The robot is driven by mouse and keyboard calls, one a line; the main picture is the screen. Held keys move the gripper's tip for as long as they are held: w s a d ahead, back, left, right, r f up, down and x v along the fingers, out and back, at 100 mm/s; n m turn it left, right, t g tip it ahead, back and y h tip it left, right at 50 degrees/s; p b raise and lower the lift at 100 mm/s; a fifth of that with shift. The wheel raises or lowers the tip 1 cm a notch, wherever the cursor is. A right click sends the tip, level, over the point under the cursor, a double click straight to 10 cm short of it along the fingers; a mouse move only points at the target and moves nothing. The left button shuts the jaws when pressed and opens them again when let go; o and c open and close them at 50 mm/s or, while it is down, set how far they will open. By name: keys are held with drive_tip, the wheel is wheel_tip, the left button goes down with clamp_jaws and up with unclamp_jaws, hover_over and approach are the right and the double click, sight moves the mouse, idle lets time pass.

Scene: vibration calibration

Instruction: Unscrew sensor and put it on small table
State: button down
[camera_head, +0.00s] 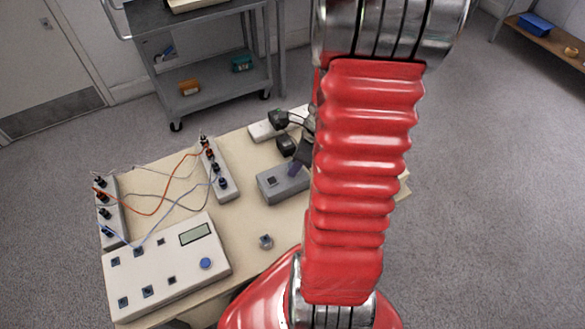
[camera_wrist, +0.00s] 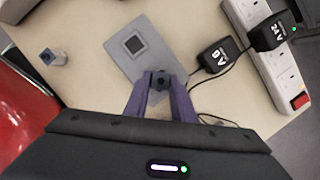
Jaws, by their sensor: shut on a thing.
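My gripper (camera_wrist: 161,86) is shut on a small dark sensor (camera_wrist: 161,79) between its purple fingertips, over one end of a grey block (camera_wrist: 142,58). I cannot tell whether the sensor is screwed to the block or clear of it. In the head view, my gripper (camera_head: 294,167) is at the block (camera_head: 288,188), partly behind my red arm, and the sensor there is hidden. The block has a dark square on top and lies on the beige table (camera_head: 245,267). A second small grey piece (camera_head: 265,241) stands apart on the table; it also shows in the wrist view (camera_wrist: 52,57).
A white device with a display (camera_head: 165,268) and two terminal strips with wires (camera_head: 219,168) fill the table's left. A power strip (camera_wrist: 268,55) with two black adapters (camera_wrist: 213,56) lies beside the block. A grey cart (camera_head: 210,80) stands behind.

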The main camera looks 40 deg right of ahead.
drive_tip(key=n+y, duration=0.1)
drive_tip(key=n, duration=0.3)
drive_tip(key=shift+d+g, duration=0.1)
drive_tip(key=shift+g, duration=0.3)
drive_tip(key=shift+w, duration=0.1)
drive_tip(key=shift+n, duration=0.8)
drive_tip(key=shift+n+g+y, duration=0.3)
drive_tip(key=shift+n+g, duration=0.2)
drive_tip(key=shift+n, duration=0.7)
drive_tip(key=shift+w, duration=0.1)
drive_tip(key=n+g, duration=0.1)
drive_tip(key=n, duration=0.3)
drive_tip(key=shift+w, duration=0.1)
